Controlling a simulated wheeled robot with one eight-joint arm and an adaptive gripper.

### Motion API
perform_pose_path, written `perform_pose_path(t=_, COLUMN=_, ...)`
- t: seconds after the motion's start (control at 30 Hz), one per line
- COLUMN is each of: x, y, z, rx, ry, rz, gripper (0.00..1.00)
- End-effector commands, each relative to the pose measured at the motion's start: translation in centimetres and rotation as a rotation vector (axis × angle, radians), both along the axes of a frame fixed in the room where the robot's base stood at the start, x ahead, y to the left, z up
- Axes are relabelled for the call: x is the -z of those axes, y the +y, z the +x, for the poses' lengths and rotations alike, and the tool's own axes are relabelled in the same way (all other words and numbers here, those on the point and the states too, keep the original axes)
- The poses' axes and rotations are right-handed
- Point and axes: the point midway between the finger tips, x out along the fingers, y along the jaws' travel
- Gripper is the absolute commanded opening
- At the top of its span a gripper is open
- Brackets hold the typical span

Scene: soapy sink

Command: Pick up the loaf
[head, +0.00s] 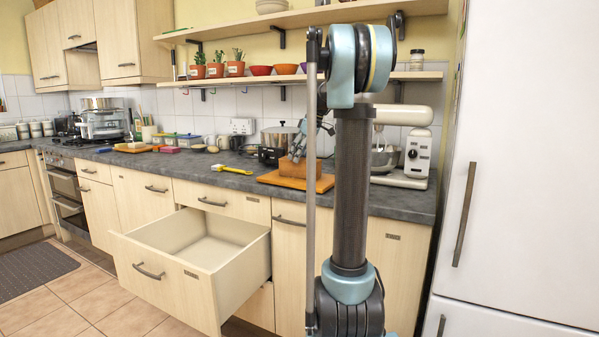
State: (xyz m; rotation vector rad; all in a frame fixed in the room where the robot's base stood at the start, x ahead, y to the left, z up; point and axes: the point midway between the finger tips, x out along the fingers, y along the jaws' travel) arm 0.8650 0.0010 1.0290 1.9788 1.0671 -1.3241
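The brown loaf (294,168) sits on a wooden cutting board (325,184) on the counter, left of my upright arm. My gripper (297,151) reaches down over the loaf from behind my arm, with its dark fingers at or just above the loaf's top. The gripper is small in view and partly hidden by my arm. I cannot tell whether it touches the loaf or how far its fingers are apart. The loaf appears to rest on the board, and its right part is partly hidden.
A dark pot (277,145) stands behind the loaf and a white stand mixer (404,150) stands to the right. A yellow-handled utensil (232,169) lies left of the board. An empty drawer (195,262) juts out below the counter. A shelf (290,78) runs above.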

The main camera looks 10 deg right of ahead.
Motion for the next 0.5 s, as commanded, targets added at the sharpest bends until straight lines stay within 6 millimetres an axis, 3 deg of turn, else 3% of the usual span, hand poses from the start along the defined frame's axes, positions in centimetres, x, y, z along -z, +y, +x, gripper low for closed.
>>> perform_pose_path(t=0.27, x=1.7, y=0.4, z=0.4, rx=0.000, ry=-0.001, rz=-0.001, gripper=0.80)
perform_pose_path(t=0.5, x=4.7, y=0.5, z=1.3, rx=0.000, ry=0.000, rz=0.000, gripper=0.80)
